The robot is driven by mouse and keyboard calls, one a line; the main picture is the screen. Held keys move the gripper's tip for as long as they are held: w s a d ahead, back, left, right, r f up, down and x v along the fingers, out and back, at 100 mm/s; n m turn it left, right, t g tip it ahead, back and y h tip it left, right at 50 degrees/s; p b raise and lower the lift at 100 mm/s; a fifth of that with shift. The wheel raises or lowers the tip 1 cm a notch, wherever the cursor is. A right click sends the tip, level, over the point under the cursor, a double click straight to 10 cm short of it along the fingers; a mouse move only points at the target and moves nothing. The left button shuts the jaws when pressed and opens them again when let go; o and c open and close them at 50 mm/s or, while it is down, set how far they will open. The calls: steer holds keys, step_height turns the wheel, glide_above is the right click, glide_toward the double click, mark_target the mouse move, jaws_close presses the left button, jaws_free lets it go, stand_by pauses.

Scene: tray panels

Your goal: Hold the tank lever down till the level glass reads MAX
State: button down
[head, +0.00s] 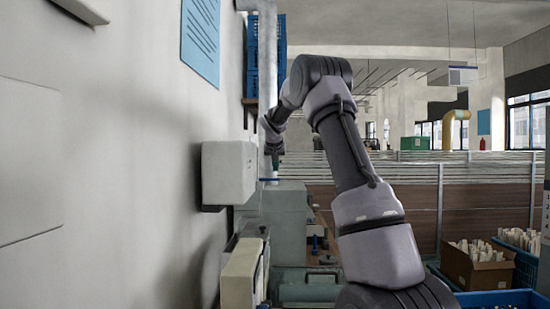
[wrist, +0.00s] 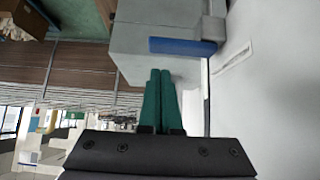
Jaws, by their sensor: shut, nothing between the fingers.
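The tank is a grey box (wrist: 150,68) in the wrist view; it appears to be the grey-green box (head: 287,207) by the wall in the head view. A blue bar, which looks like its lever (wrist: 183,47), lies across it by a grey bracket; a thin blue edge of it (head: 269,179) shows in the head view. My gripper (head: 275,165) is above the tank in the head view. Its green fingers (wrist: 160,72) are shut and empty, tips just short of the lever in the wrist picture. I cannot tell whether they touch. I cannot make out the level glass or its reading.
A white box (head: 229,172) juts from the left wall beside my gripper. A pale pipe (head: 268,60) and blue crates (head: 265,55) stand behind. A cream box (head: 243,272) sits low on the wall. A cardboard box (head: 478,265) and blue bins stand at the right.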

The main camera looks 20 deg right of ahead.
mark_target(277, 179)
steer(key=shift+s+f, duration=0.1)
steer(key=shift+f, duration=1.1)
steer(key=shift+s+d+f+y, duration=0.15)
steer(key=shift+f+y, duration=0.1)
steer(key=shift+y, duration=0.15)
steer(key=shift+d+f+m+t+y, duration=0.25)
steer(key=shift+f+m+t+y, duration=0.6)
steer(key=shift+f+y, duration=0.35)
steer(key=shift+r, duration=0.2)
stand_by(3.2)
steer(key=shift+r, duration=0.65)
